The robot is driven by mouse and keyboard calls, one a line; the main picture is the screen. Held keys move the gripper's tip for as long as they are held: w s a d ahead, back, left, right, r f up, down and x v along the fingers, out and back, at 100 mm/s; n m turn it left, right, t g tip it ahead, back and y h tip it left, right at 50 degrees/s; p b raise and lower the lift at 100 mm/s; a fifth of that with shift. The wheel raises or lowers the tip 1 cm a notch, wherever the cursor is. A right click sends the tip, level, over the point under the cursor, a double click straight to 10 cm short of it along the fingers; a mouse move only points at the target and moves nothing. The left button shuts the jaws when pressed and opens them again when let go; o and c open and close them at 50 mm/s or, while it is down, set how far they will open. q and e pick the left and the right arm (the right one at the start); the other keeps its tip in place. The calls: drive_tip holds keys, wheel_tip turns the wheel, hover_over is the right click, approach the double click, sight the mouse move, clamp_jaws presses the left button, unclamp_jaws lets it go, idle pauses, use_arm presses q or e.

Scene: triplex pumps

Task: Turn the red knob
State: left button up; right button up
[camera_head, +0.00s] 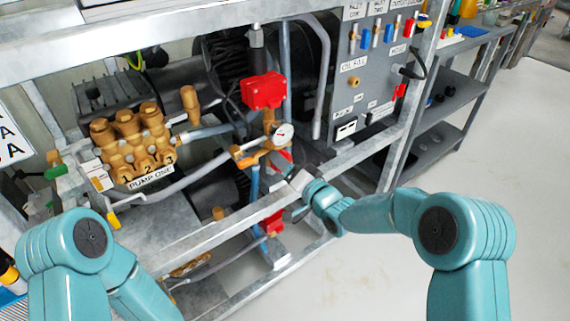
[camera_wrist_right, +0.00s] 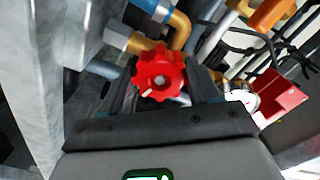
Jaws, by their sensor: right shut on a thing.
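The red knob (camera_wrist_right: 160,75) is a scalloped wheel with a pale centre, in the middle of the right wrist view. My right gripper (camera_wrist_right: 163,88) has one finger on each side of it and is shut on the knob. In the head view my right gripper (camera_head: 295,188) reaches into the pump frame from the right, below the pressure gauge. There a bit of red shows just above it, but I cannot tell if it is the knob. Of my left arm only teal links show at the lower left; its gripper is out of view.
A metal frame rail (camera_head: 235,225) crosses close to my right gripper. A red box (camera_head: 264,91) and a white gauge (camera_head: 283,134) sit above it. Brass pump one (camera_head: 135,150) is to the left, a grey control panel (camera_head: 365,75) to the right. The floor at right is clear.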

drive_tip(key=shift+f, duration=0.1)
idle(0.4)
drive_tip(key=o, duration=1)
drive_tip(key=shift+o, duration=0.2)
drive_tip(key=p+v, duration=0.3)
drive_tip(key=v, duration=1.3)
drive_tip(key=shift+s, duration=0.2)
drive_tip(key=shift+d, duration=0.15)
